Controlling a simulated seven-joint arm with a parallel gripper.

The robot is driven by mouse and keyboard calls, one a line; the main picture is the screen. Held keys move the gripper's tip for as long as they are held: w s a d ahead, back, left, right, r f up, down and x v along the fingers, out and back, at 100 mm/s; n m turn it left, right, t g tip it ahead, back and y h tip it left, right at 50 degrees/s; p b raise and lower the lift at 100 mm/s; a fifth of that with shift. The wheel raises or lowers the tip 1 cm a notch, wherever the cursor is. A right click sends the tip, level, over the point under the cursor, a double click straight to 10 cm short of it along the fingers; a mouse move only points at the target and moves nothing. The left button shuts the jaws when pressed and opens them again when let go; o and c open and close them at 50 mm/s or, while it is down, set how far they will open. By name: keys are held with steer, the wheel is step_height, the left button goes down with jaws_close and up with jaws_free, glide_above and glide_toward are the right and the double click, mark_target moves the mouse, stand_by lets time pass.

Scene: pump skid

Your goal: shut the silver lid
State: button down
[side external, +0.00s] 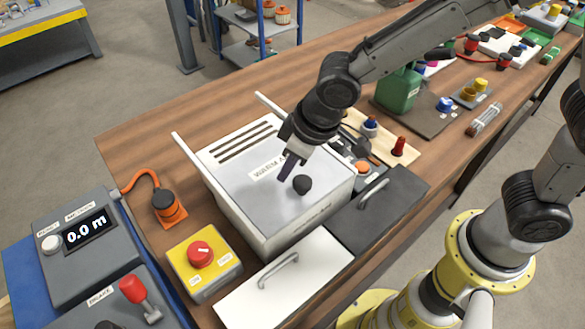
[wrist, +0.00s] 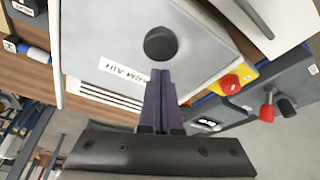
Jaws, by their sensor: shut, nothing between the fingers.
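The silver lid (side external: 240,190) is a flat grey panel over the top of the white box (side external: 285,235), with a round black knob (side external: 302,184) near its front edge and a WARM AIR label. It also shows in the wrist view (wrist: 195,45), with the knob (wrist: 160,44) just beyond my fingertips. I cannot tell whether the lid is fully seated. My gripper (side external: 282,176) is shut and empty, pointing down over the lid beside the knob. In the wrist view its dark fingers (wrist: 160,74) are together and cover part of the label.
White rails (side external: 190,155) extend behind the box. A white panel (side external: 270,298) and a dark panel (side external: 405,205), both with handles, lie in front. A red button on a yellow box (side external: 200,254) stands at the left. A green canister (side external: 398,90) and small fittings crowd the right.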

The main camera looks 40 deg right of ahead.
steer(key=w, duration=0.1)
steer(key=a, duration=0.1)
steer(key=w, duration=0.1)
steer(key=shift+w+a+r, duration=0.15)
steer(key=shift+w+r, duration=0.1)
steer(key=shift+w, duration=0.05)
steer(key=v, duration=1)
steer(key=d+r+m+t, duration=0.2)
steer(key=d+r, duration=0.4)
steer(key=d, duration=0.2)
steer(key=s+d+r+m+t+h, duration=0.15)
steer(key=s+d+m, duration=0.25)
steer(key=s+d, duration=0.8)
steer(key=s+d+f+g, duration=0.1)
steer(key=s+d+f, duration=0.1)
steer(key=s+f, duration=0.3)
steer(key=shift+s+d+f+n, duration=0.15)
steer(key=shift+d+f+n, duration=0.05)
steer(key=shift+f+n, duration=0.1)
